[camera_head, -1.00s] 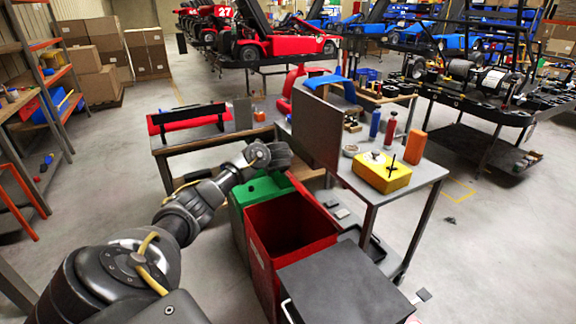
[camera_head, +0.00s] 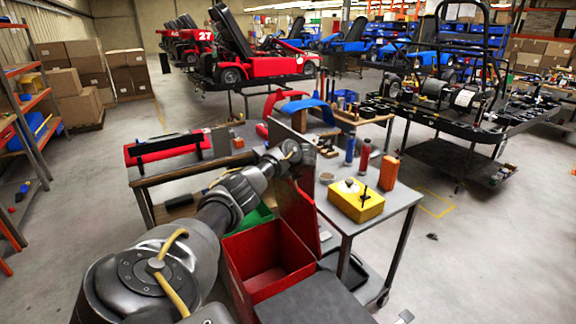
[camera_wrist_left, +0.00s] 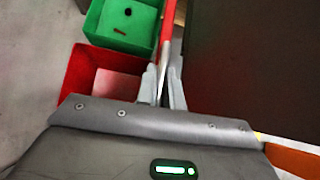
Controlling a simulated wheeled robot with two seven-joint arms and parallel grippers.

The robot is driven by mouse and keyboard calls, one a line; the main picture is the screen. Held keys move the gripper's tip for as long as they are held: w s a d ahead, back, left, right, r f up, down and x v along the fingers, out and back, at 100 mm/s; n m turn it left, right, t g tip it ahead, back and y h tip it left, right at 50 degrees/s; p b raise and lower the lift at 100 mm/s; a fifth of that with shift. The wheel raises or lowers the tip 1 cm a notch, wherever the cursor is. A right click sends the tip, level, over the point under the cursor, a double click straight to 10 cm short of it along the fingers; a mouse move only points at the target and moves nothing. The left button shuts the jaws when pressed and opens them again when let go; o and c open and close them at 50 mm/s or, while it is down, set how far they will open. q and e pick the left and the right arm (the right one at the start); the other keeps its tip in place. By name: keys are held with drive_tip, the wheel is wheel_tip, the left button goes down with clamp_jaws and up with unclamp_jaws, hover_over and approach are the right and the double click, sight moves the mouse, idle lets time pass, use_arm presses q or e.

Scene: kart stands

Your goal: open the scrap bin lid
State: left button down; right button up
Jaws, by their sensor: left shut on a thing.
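The red scrap bin (camera_head: 232,270) stands beside the bench with its top uncovered and its inside visible. Its red lid (camera_head: 297,217) stands roughly upright along the bench side of the opening. The red bin also shows in the left wrist view (camera_wrist_left: 84,82). My left gripper (camera_wrist_left: 165,88) is shut on the thin red lid edge (camera_wrist_left: 167,30), seen edge-on between its fingers. In the head view my left arm reaches over to the lid's far end, and the fingers are mostly hidden there. My right gripper is not in view.
A green bin (camera_wrist_left: 122,24) adjoins the red one. A dark-topped box (camera_head: 318,299) stands in front. Open floor lies left of my arm.

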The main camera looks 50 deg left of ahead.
use_arm(q)
drive_tip(key=c, duration=1.5)
unclamp_jaws()
drive_tip(key=shift+w, duration=0.1)
drive_tip(key=shift+d+r, duration=0.15)
drive_tip(key=shift+d, duration=0.05)
drive_tip(key=shift+p+v, duration=0.65)
drive_tip(key=shift+v, duration=4.45)
